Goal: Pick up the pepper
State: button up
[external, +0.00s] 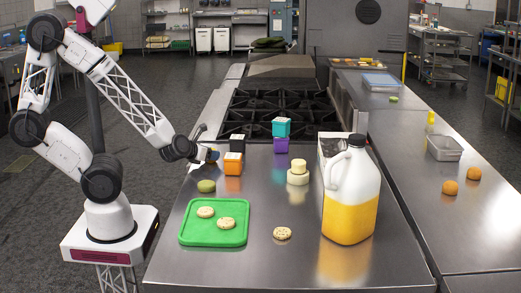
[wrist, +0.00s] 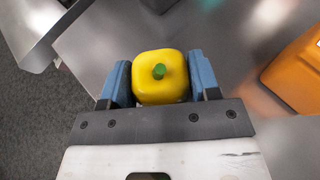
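The yellow pepper (wrist: 160,85) with its green stem sits between the two blue fingers of my gripper (wrist: 161,80) in the wrist view. The fingers lie against its left and right sides, and it looks gripped. In the external view my gripper (external: 210,154) is at the left edge of the steel counter, beside the stacked cubes. The pepper is mostly hidden by the gripper there. I cannot tell whether it touches the counter or is just above it.
An orange cube (external: 233,163) stands right of the gripper and shows in the wrist view (wrist: 300,75). A green kiwi-like item (external: 206,186) and a green board (external: 190,233) with cookies lie nearer. A juice jug (external: 351,205) stands right. The stove (external: 285,108) is behind.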

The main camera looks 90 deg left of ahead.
jog(key=c, duration=0.4)
jog(key=shift+r, duration=0.1)
jog(key=shift+r, duration=1.7)
jog(key=s+d, duration=0.1)
jog(key=s, duration=0.1)
jog(key=s+d, duration=0.1)
jog(key=s, duration=0.2)
jog(key=s+d, duration=0.1)
jog(key=s, duration=0.1)
jog(key=shift+s+d+r, duration=0.15)
jog(key=shift+d+r, duration=0.15)
jog(key=shift+r, duration=0.05)
jog(key=shift+s+d+r, duration=0.1)
jog(key=shift+s+d, duration=0.45)
jog(key=shift+s, duration=0.6)
jog(key=shift+s+d+r, duration=0.15)
jog(key=shift+s+d, duration=0.4)
jog(key=shift+s, duration=0.55)
jog(key=shift+s+d+r, duration=0.1)
jog(key=shift+s+d, duration=0.45)
jog(key=shift+s, duration=0.6)
jog(key=shift+s+d, duration=0.1)
jog(key=shift+s, duration=0.05)
